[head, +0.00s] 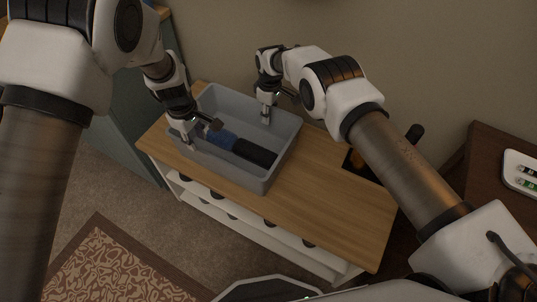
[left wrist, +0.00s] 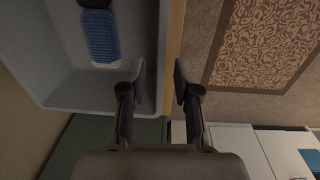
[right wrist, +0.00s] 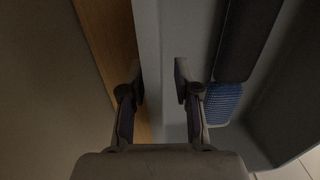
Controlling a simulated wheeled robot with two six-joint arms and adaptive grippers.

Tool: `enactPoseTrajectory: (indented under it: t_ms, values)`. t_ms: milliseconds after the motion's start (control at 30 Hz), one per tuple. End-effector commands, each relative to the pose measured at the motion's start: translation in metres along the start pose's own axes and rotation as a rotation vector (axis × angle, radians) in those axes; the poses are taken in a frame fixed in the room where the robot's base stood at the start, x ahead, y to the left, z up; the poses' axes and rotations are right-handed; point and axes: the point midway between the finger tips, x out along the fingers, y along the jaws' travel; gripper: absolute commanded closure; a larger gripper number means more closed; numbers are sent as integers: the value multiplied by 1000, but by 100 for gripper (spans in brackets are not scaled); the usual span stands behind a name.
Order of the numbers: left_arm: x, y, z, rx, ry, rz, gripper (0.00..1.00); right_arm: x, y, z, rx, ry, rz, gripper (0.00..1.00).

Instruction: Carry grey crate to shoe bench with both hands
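The grey crate (head: 285,128) stands upright on the wooden-topped bench (head: 325,190), which has a white lower part and looks like the shoe bench. A blue textured item (head: 218,138) and a long black item (head: 255,154) lie inside it. My left gripper (head: 188,136) is at the crate's left wall; in the left wrist view its parted fingers lie either side of the rim (left wrist: 155,70). My right gripper (head: 266,112) is at the far wall; in the right wrist view its parted fingers straddle the wall (right wrist: 150,60). Both have visible gaps from the wall.
Bare wood lies right of the crate. A dark object with an orange part (head: 356,160) stands at the bench's back right, partly behind my right arm. A brown table (head: 490,160) with a white tray (head: 522,172) is at right. A patterned rug (head: 120,265) lies on the floor.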

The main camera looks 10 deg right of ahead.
Motion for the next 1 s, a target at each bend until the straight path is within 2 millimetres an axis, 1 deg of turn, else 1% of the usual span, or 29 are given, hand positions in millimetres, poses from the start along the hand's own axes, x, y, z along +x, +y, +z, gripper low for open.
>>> enactPoseTrajectory:
  t_ms: [33,100,167,267,367,600,700,833,1000]
  values:
    - [-9,1,0,0,2,2,69,0,0,0,0,0,0,69]
    - [-18,0,0,1,1,1,69,0,0,0,0,0,0,69]
    - [-21,0,0,1,0,0,69,-1,0,0,0,0,0,69]
    - [-23,0,0,1,0,-1,69,-10,0,0,0,1,1,69]
    - [-23,0,0,1,0,-1,69,-29,0,0,-1,1,3,69]
    - [-23,0,0,1,0,0,69,-90,0,0,0,1,2,69]
    - [-23,0,0,1,0,0,69,-108,0,0,0,0,1,69]
    - [-22,0,0,1,0,0,69,-119,0,0,0,0,0,69]
    - [-23,0,0,1,0,0,69,-120,0,0,0,0,0,69]
